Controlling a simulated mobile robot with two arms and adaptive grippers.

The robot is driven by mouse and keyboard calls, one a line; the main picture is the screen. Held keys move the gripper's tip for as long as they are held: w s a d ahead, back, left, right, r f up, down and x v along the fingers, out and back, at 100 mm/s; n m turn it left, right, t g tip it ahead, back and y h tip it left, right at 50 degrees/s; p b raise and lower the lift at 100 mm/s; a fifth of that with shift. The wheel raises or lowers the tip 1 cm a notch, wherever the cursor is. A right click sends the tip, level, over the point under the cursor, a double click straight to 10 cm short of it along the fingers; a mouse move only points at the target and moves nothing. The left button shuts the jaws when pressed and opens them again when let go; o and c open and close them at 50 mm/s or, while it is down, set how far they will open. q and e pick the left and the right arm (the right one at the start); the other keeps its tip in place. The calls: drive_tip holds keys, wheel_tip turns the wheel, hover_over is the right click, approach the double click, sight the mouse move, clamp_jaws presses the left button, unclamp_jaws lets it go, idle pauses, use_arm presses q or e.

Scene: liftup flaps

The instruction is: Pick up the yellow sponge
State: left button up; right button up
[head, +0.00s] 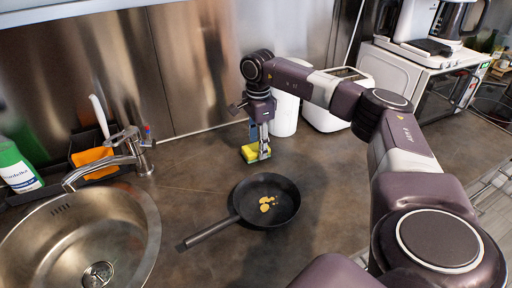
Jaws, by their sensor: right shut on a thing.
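The yellow sponge (249,153) has a darker green layer and is at the back of the counter, behind the frying pan. My right gripper (263,150) points down from above and is shut on the sponge, with its fingers partly covering it. I cannot tell whether the sponge still touches the counter. My left gripper is not in the head view.
A black frying pan (285,213) with yellow bits lies in front of the sponge. A sink (143,222) with a faucet (132,148), an orange cloth (92,157) and a green-white bottle (18,170) are left. A white canister (286,112), a toaster (338,120) and a microwave (438,92) stand right.

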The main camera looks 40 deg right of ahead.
drive_tip(key=shift+r, duration=0.15)
wheel_tip(320, 180, up, 15)
wheel_tip(320, 180, up, 5)
drive_tip(key=p, duration=0.1)
hover_over(257, 147)
drive_tip(key=shift+d, duration=0.15)
idle(0.3)
